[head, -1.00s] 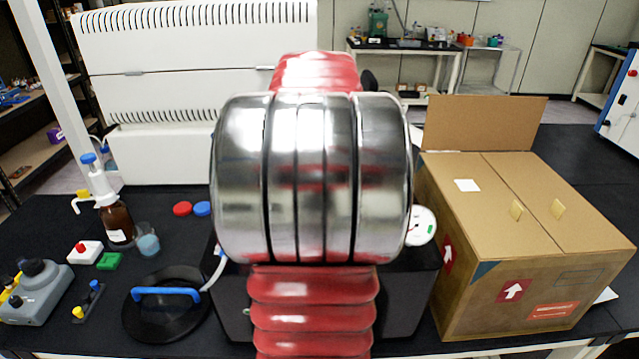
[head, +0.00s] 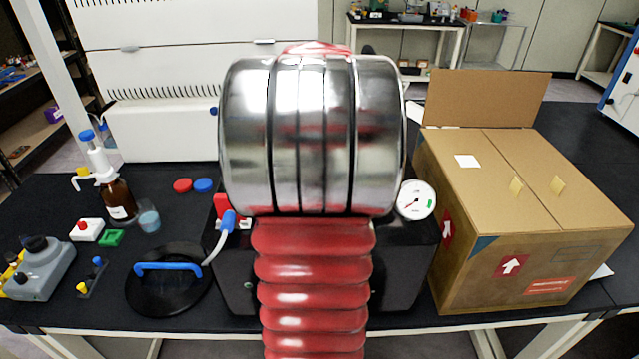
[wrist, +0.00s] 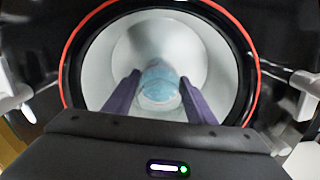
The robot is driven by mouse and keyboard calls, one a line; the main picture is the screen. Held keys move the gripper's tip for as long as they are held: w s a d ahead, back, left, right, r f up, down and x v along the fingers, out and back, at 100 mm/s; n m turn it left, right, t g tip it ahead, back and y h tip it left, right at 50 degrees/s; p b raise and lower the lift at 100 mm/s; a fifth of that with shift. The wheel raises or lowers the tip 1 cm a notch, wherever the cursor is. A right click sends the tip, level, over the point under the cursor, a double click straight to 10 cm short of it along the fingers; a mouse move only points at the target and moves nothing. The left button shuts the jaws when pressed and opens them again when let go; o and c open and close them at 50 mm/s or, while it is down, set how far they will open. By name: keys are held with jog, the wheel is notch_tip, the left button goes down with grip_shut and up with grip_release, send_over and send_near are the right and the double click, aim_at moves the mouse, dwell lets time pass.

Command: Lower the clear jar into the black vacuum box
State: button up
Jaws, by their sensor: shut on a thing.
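The clear jar (wrist: 159,82), with a bluish look, is between the two purple fingers of my gripper (wrist: 158,88) in the wrist view. My gripper is shut on it. Behind the jar is a round, pale-walled opening with a red rim (wrist: 249,60) in the black vacuum box. I cannot tell how deep the jar is in it. In the head view the black vacuum box (head: 405,275) stands on the bench, mostly covered by my arm. My gripper and the jar are hidden there.
A black lid with a blue handle (head: 168,267) lies left of the box. A cardboard carton (head: 535,240) stands close on the right. A brown bottle (head: 118,200) and a beaker (head: 149,221) stand left.

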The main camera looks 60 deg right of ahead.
jog(key=shift+f, duration=0.5)
jog(key=shift+f, duration=0.25)
dwell(0.8)
jog(key=o, duration=1.3)
jog(key=shift+o, duration=0.3)
jog(key=o, duration=0.4)
jog(key=shift+r, duration=8)
